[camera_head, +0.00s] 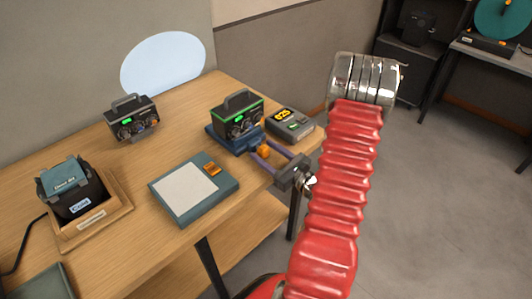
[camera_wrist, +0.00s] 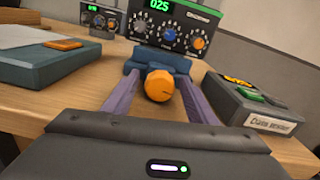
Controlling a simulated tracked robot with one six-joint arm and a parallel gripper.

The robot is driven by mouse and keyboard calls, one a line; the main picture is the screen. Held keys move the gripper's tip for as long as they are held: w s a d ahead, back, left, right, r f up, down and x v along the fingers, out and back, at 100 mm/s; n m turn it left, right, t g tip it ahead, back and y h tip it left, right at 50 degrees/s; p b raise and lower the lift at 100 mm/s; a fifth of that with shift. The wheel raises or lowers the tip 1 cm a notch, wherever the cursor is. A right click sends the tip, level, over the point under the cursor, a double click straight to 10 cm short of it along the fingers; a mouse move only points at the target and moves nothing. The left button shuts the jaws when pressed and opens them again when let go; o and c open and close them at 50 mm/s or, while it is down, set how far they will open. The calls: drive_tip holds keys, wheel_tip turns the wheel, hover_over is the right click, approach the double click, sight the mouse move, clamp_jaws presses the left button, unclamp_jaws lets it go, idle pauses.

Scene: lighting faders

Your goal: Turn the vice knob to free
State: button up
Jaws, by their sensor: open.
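The orange vice knob (camera_head: 264,152) is on the front of the blue vice (camera_head: 222,141) near the table's right edge. In the wrist view the round knob (camera_wrist: 158,85) sits before the blue vice (camera_wrist: 150,56). A dark device with a green readout (camera_head: 237,115) stands upright in the vice. My gripper (camera_head: 261,147) is open, and its purple fingers reach either side of the knob. In the wrist view my gripper (camera_wrist: 158,78) shows a gap between each finger and the knob. Any writing by the knob cannot be read.
A dark grey box with a yellow readout (camera_head: 290,125) lies close right of the vice. A blue-grey pad (camera_head: 195,188) lies to the left. A second device (camera_head: 132,120) and a wooden tray (camera_head: 92,228) with a bag stand farther left on the table (camera_head: 165,150).

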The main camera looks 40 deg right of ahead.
drive_tip(key=c, duration=1.1)
drive_tip(key=shift+o, duration=0.2)
drive_tip(key=shift+n, duration=1.5)
drive_tip(key=o, duration=1.1)
drive_tip(key=shift+c, duration=0.2)
drive_tip(key=shift+s+a, duration=0.1)
